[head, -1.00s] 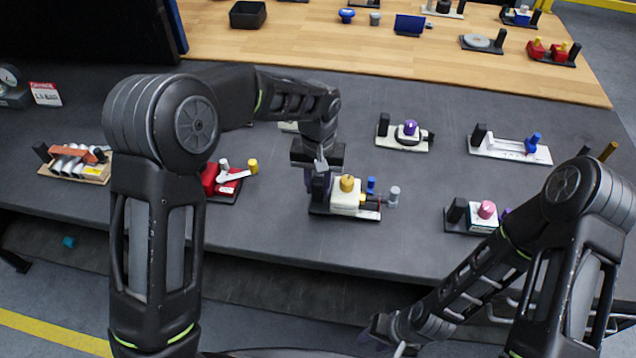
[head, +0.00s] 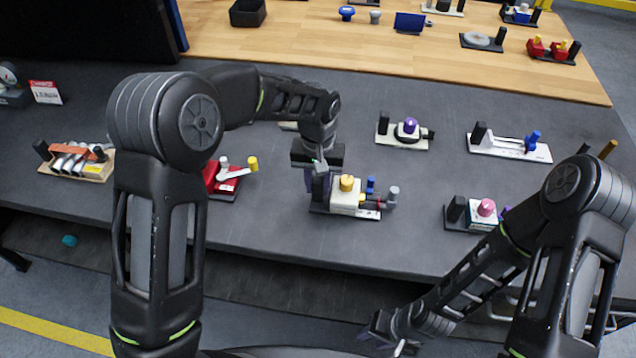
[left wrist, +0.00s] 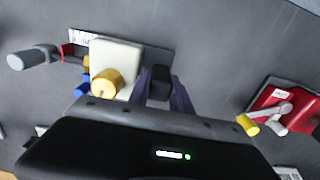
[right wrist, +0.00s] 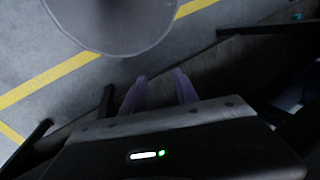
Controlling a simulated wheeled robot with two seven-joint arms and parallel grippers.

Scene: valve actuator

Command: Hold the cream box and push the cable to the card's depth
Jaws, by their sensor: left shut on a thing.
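The cream box (head: 347,196) with a yellow knob (head: 346,183) sits on a dark base with a white label strip near the table's middle. It also shows in the left wrist view (left wrist: 113,58). My left gripper (left wrist: 164,84) is shut on a black post (left wrist: 160,82) beside the box, on the same base. A black and red part (head: 380,202), possibly the cable, is at the box's right side, with a grey cylinder (head: 394,192) and a blue piece (head: 371,184). The card cannot be made out. My right gripper (right wrist: 160,76) is open and empty, low in front of the table.
A red fixture with a grey lever (head: 222,180) stands left of the box. A fixture with a pink knob (head: 486,208) stands right, and one with a purple knob (head: 410,126) behind. Bare grey table (head: 300,240) lies in front of the box.

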